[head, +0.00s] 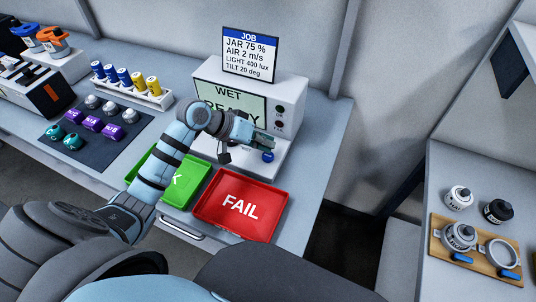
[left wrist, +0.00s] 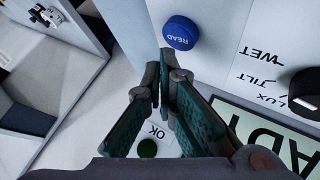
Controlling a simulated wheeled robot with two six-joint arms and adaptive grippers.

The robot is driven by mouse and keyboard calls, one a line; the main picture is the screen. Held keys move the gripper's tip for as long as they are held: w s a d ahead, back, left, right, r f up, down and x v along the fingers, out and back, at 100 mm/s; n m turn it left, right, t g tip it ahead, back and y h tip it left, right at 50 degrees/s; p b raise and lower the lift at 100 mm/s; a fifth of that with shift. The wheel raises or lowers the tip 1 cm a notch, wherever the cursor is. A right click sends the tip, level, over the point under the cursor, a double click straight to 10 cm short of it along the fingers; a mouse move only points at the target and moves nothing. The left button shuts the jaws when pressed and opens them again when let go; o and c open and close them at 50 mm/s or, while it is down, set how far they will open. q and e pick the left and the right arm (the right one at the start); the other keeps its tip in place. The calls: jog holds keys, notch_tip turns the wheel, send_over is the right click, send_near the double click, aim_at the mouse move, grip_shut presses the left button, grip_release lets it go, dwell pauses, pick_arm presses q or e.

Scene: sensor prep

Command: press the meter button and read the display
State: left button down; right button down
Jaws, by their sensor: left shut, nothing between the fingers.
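The white meter (head: 288,98) stands at the back of the bench. Its pale green display (head: 235,92) reads "WET" and, partly behind my arm, "READY". The blue button (head: 268,156) is on the meter's base; in the left wrist view the round blue button (left wrist: 180,30) is labelled "READ". My left gripper (head: 270,142) is shut and empty over the meter's base, close to the blue button. In the left wrist view its fingertips (left wrist: 164,62) are just short of the button's edge in the picture; I cannot tell the gap. My right gripper is out of view.
A job card (head: 249,51) above the meter lists JAR 75 %, AIR 2 m/s, LIGHT 400 lux, TILT 20 deg. A red FAIL tray (head: 272,231) and a green tray (head: 199,187) lie in front. A dark mat (head: 131,133) holds several sensors.

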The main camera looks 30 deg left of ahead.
aim_at(266, 153)
pick_arm(q)
jog(key=shift+f, duration=0.15)
jog(key=shift+f, duration=0.25)
jog(key=shift+f, duration=0.5)
dwell(0.5)
jog(key=shift+r, duration=0.1)
jog(key=shift+r+p, duration=0.85)
jog(key=shift+p, duration=0.25)
notch_tip(266, 153, up, 5)
jog(key=p, duration=0.6)
jog(key=shift+r, duration=0.1)
